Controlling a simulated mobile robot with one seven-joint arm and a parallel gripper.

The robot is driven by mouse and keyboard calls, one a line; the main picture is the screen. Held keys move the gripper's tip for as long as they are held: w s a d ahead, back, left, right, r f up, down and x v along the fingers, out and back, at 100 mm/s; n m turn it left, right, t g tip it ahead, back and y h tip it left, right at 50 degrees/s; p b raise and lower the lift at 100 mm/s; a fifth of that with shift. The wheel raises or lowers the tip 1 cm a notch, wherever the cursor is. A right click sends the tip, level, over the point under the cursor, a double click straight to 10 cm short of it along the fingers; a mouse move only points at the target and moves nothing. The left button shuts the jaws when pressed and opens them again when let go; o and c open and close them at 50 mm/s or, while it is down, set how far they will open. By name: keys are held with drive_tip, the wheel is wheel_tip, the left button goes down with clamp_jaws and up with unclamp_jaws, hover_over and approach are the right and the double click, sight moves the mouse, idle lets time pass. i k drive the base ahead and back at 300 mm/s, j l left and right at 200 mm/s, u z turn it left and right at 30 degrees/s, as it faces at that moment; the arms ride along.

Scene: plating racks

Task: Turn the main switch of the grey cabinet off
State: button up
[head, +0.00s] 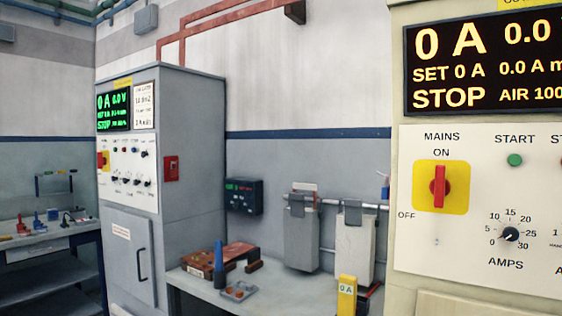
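The grey cabinet (188,150) stands left of centre in the head view, a tall box with a green-lit display (114,112) that shows 0 A on its front. Its main switch (103,160) is a small red handle on a yellow plate at the left edge of its white control panel. The switch is too small and seen too obliquely to tell its position. My gripper is not in view.
A nearer cream cabinet (410,298) fills the right side; its red mains switch (438,187) on a yellow plate points up at ON. A bench (190,287) with tools and a blue cone stands between the cabinets. Another bench (35,240) stands at far left.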

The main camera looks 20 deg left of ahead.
sight(101, 160)
drive_tip(key=j+u, duration=0.1)
drive_tip(key=u, duration=1.75)
drive_tip(key=i+j+u, duration=0.1)
drive_tip(key=i+u, duration=0.35)
drive_tip(key=i, duration=0.45)
drive_tip(key=i+u, duration=0.1)
drive_tip(key=i, duration=1.1)
drive_tip(key=i+z, duration=0.1)
drive_tip(key=i, duration=0.45)
drive_tip(key=i+j+z, duration=0.1)
drive_tip(key=i, duration=0.5)
drive_tip(key=i+j+z, duration=0.15)
drive_tip(key=i+z, duration=0.2)
drive_tip(key=i+j+z, duration=0.3)
drive_tip(key=i, duration=0.2)
